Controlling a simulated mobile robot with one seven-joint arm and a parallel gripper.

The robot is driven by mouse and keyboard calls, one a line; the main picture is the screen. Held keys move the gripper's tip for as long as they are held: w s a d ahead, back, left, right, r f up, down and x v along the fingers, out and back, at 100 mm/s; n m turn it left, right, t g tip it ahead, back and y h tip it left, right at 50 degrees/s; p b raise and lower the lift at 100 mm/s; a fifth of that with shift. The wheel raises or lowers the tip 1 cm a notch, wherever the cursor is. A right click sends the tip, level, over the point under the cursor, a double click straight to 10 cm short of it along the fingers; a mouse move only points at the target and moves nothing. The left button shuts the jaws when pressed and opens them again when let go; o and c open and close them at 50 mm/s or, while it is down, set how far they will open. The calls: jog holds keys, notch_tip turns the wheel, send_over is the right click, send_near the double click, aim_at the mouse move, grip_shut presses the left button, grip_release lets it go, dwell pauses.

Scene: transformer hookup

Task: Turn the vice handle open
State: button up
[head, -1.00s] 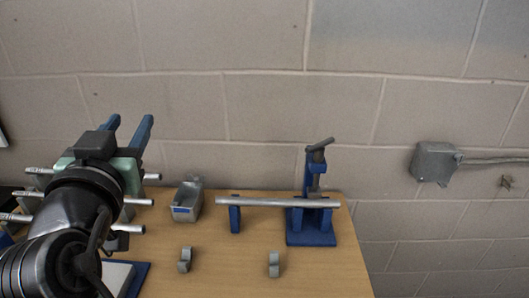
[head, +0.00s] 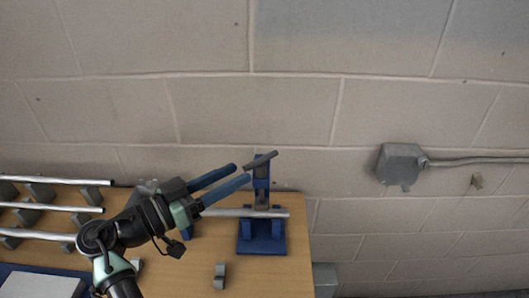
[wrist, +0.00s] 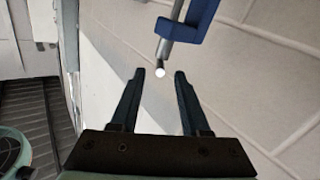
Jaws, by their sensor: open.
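The blue vice (head: 262,228) stands at the right end of the wooden table. Its grey bar handle (head: 261,160) lies slanted across the top, its right end higher. A silver pipe (head: 240,213) lies level through the vice. My gripper (head: 243,173) is open, its two blue fingers reaching right toward the handle's left end. In the wrist view my gripper (wrist: 160,76) shows a gap between the fingertips, and the handle (wrist: 163,55) appears just past them, its bright end near the gap. I cannot tell whether the end is between the fingers; nothing is gripped.
Several silver pipes (head: 60,208) rest on grey supports at the table's left. A grey clip (head: 219,276) stands on the table (head: 265,278) in front of the vice. A grey box (head: 400,164) with conduit is on the block wall behind.

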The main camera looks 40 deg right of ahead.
aim_at(263, 157)
jog(key=d, duration=0.2)
jog(key=d+p, duration=0.1)
jog(key=d, duration=0.5)
jog(key=shift+w+p, duration=0.25)
jog(key=shift+p, duration=0.05)
jog(key=shift+a, duration=0.1)
jog(key=shift+f, duration=0.1)
grip_shut()
